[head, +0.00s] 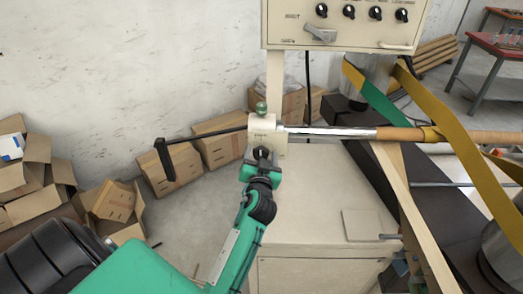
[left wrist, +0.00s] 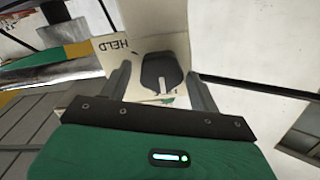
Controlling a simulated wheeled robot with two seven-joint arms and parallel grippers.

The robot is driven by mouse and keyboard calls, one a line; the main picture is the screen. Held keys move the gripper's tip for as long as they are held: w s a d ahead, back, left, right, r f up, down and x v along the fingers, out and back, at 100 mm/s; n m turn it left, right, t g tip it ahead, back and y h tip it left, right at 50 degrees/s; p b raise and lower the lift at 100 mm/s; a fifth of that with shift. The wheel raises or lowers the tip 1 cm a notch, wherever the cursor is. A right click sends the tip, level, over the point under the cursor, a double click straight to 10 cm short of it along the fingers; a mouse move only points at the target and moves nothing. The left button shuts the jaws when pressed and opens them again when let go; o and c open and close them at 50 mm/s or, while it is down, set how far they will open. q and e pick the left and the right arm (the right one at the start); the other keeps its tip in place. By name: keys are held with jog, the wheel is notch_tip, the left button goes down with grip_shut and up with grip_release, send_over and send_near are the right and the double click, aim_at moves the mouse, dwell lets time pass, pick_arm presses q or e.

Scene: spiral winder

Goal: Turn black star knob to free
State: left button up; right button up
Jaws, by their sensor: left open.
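The black star knob (head: 262,152) is on the front of a small cream block (head: 256,128) on the winder's shaft. In the left wrist view the knob (left wrist: 160,72) looks like a dark rounded bar, with the word HELD (left wrist: 116,46) printed upside down beside it. A second label below the knob is mostly hidden. My left gripper (head: 258,168) is open just in front of the block. In the left wrist view its two fingers stand on either side of the knob with gaps. I cannot tell whether the fingertips touch the block. My right gripper is out of view.
A black crank handle (head: 163,160) sticks out left of the block, and a green ball (head: 261,107) sits on its top. A control panel (head: 345,22) hangs above. The shaft (head: 330,132) runs right to yellow and green belts (head: 440,110). Cardboard boxes (head: 170,168) line the wall.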

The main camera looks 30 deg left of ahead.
pick_arm(q)
jog(key=shift+c, duration=0.4)
jog(key=c, duration=0.9)
jog(key=shift+d+m, duration=0.1)
jog(key=shift+m, duration=0.5)
jog(key=o, duration=1)
